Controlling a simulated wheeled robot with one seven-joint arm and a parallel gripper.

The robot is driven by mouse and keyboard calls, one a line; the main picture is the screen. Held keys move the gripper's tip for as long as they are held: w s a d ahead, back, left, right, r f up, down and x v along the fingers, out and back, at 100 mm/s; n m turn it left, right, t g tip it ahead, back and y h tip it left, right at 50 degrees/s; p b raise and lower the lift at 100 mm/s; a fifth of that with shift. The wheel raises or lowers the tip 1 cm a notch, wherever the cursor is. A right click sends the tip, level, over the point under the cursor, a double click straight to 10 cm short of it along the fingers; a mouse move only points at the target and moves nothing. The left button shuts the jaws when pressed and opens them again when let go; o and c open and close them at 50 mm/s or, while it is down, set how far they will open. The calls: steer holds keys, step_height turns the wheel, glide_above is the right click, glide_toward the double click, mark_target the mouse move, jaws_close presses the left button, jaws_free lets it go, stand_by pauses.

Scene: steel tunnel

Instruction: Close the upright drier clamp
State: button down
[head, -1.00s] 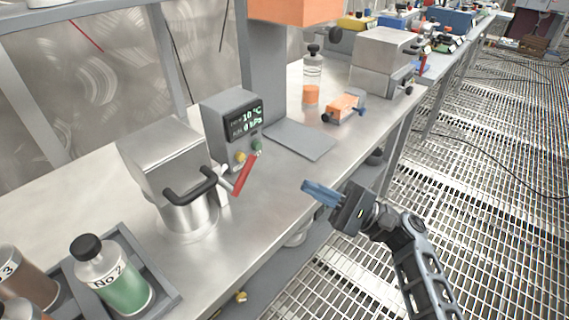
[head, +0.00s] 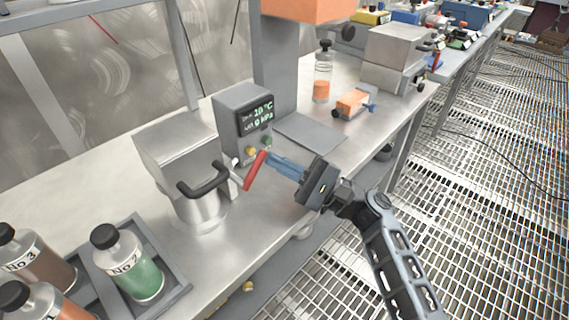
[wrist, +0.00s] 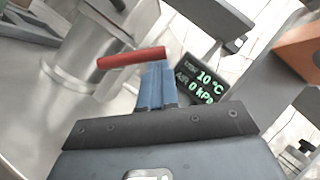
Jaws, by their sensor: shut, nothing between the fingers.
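The drier (head: 178,150) is a steel box-topped vessel on the bench at the left centre, with a black handle (head: 207,182) in front. Its clamp lever has a red grip (head: 256,171), which sticks up and tilts to the right. My gripper (head: 272,162) is shut and empty, with blue fingertips right beside the red grip. In the wrist view the red grip (wrist: 132,58) lies across just beyond the fingertips (wrist: 157,70); I cannot tell whether they touch.
A control box (head: 243,122) with a lit display stands behind the lever. A rack (head: 165,255) with bottles stands at front left. A flat grey plate (head: 310,133), an orange device (head: 352,102) and a bottle (head: 322,75) are farther back. Grated floor lies right.

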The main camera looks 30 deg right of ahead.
steer(key=shift+a+r+n+g, duration=0.1)
steer(key=shift+r+n+g, duration=0.25)
steer(key=shift+n+g, duration=0.2)
steer(key=a+r+n+g+p, duration=0.1)
steer(key=n, duration=0.1)
steer(key=a+r+n+g+p, duration=0.1)
steer(key=n, duration=0.1)
steer(key=s+a+r+n+g+h, duration=0.1)
steer(key=n, duration=0.2)
steer(key=shift+r+g+p, duration=0.2)
steer(key=shift+g+p, duration=0.15)
steer(key=shift+p, duration=0.05)
steer(key=shift+s+a+r, duration=0.1)
steer(key=shift+a, duration=0.1)
stand_by(0.5)
steer(key=b+v, duration=0.1)
steer(key=v, duration=0.6)
steer(key=shift+s+d, duration=0.3)
